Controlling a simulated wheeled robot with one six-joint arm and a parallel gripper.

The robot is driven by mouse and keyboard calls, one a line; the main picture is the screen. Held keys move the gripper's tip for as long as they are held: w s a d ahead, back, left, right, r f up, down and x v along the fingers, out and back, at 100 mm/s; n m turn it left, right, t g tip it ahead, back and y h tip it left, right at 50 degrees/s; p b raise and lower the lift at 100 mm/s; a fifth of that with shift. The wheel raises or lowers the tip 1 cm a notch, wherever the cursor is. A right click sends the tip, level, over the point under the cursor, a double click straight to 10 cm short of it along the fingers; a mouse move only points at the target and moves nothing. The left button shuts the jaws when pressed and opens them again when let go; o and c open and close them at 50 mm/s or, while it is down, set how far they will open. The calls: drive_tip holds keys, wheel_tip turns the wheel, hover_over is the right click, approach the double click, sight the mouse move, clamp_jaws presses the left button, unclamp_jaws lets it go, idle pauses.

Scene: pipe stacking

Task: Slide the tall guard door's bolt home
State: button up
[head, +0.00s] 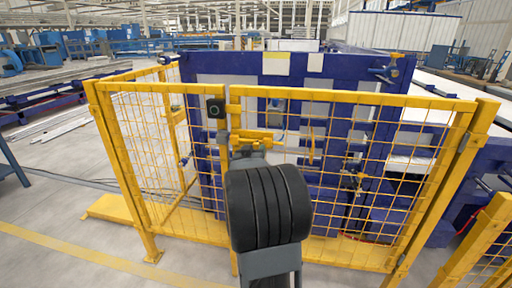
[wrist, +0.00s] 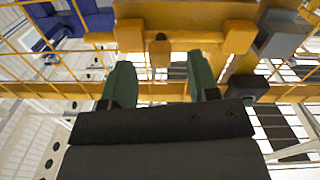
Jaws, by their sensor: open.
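The tall guard door (head: 350,98) is a yellow-framed mesh panel in the head view. Its yellow bolt (head: 252,134) lies level near the upright where two mesh panels meet. In the wrist view the bolt area shows yellow lugs (wrist: 238,37) on a yellow plate, with a small knob-like handle (wrist: 160,52) hanging between them. My gripper (wrist: 162,82) is open, with its two green fingers apart. The handle appears just beyond the fingertips, roughly between them; contact cannot be told. In the head view my dark wrist hides most of the gripper and the lower door near the upright.
A dark box with a green ring (head: 215,108) sits on the upright left of the bolt. A grey block (wrist: 281,35) is right of the lugs in the wrist view. Blue machinery (head: 225,70) stands behind the mesh. Floor at the left (head: 60,205) is clear.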

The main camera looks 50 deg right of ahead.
sight(256, 147)
drive_tip(key=shift+x, duration=1.7)
clamp_jaws()
